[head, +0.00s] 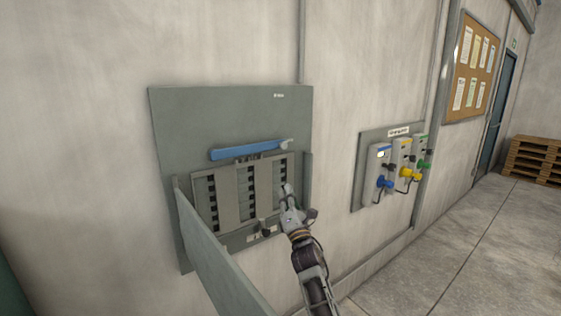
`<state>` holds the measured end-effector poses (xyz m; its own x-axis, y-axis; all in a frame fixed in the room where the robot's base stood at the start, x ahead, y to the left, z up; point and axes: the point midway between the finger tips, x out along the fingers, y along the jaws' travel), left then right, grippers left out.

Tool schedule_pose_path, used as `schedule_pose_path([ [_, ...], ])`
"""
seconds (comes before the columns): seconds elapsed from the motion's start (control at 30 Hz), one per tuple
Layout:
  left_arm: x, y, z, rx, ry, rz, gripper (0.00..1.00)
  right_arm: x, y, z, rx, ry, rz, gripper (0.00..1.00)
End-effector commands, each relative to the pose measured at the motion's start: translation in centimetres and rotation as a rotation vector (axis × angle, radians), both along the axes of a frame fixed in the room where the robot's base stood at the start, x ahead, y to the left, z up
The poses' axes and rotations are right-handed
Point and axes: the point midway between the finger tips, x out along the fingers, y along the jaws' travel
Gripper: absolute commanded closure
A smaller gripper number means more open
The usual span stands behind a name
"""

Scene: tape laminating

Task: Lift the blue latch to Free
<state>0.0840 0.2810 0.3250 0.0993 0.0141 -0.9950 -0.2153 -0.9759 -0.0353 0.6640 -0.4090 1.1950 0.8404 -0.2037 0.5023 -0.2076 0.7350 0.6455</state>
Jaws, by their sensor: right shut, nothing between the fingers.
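A long blue bar (248,149), which looks like the blue latch, lies across the upper part of a grey wall panel (215,115). It slopes slightly up to the right and ends in a grey tip. Its labels are too small to read. My right gripper (286,189) is shut and empty, below the bar's right end and apart from it. It is in front of the right part of the slotted breaker block (263,191). My left gripper is not in view.
An open grey door (215,258) sticks out at the panel's lower left. To the right, a second board (362,150) carries blue, yellow and green units, one with a blue plug (384,183). Wooden pallets (535,155) stand far right. The floor between is clear.

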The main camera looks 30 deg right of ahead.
Motion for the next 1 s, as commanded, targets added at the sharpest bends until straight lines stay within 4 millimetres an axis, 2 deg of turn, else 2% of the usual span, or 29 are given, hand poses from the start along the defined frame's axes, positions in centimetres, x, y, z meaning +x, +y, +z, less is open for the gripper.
schedule_pose_path([
  [0.4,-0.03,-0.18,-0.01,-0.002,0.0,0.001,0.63,-0.07,0.19,0.19,-0.224,0.042,-0.125,1.0],
  [1.0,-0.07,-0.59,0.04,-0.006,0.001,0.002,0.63,0.09,0.15,0.29,-0.242,0.047,-0.137,1.0],
])
